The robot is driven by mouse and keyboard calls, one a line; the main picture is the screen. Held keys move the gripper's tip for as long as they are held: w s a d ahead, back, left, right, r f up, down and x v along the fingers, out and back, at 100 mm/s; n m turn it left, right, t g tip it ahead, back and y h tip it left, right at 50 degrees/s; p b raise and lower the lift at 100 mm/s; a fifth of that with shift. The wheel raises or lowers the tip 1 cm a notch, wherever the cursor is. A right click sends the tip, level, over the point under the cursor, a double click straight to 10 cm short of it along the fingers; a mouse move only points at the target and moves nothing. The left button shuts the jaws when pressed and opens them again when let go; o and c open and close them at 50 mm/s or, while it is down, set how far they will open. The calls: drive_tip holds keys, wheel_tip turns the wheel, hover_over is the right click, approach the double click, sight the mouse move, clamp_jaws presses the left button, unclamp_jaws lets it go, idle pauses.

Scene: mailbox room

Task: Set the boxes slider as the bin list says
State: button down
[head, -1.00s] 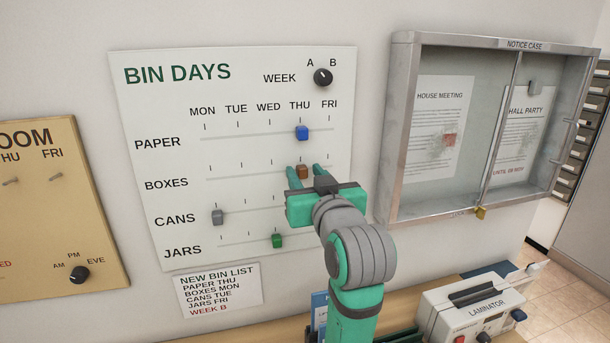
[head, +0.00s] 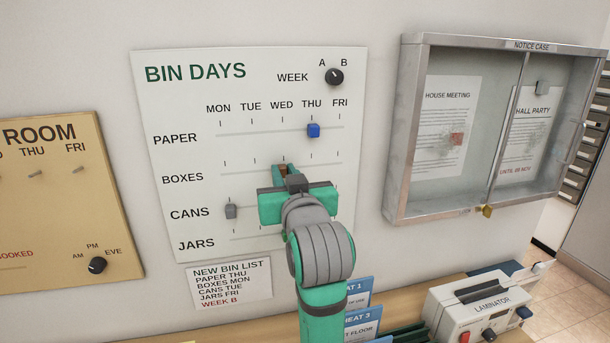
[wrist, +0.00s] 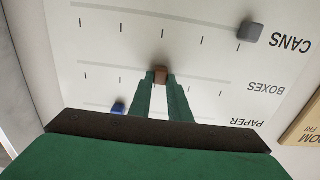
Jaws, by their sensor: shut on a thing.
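The BIN DAYS board (head: 190,100) hangs on the wall. My gripper (head: 283,173) is shut on the brown boxes slider (head: 283,168), which stands at about WED on the BOXES track. In the wrist view, upside down, the brown slider (wrist: 160,74) sits between my two green fingertips (wrist: 161,82) near the track's middle tick. The bin list (head: 229,284) below the board reads PAPER THU, BOXES MON, CANS TUE, JARS FRI, WEEK B.
The blue paper slider (head: 313,130) stands at THU and the grey cans slider (head: 231,211) at MON. My arm hides the jars slider. The WEEK knob (head: 334,77) is above. The BOXES track is clear left of my gripper. A laminator (head: 482,308) stands lower right.

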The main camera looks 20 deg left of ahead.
sight(224, 172)
drive_tip(key=s+a, duration=0.2)
drive_tip(key=a, duration=0.1)
drive_tip(key=s+a, duration=0.2)
drive_tip(key=a, duration=0.2)
drive_tip(key=s+a, duration=0.3)
drive_tip(key=shift+a, duration=0.2)
drive_tip(key=c, duration=1.7)
unclamp_jaws()
drive_tip(key=shift+o, duration=0.3)
drive_tip(key=shift+d, duration=0.2)
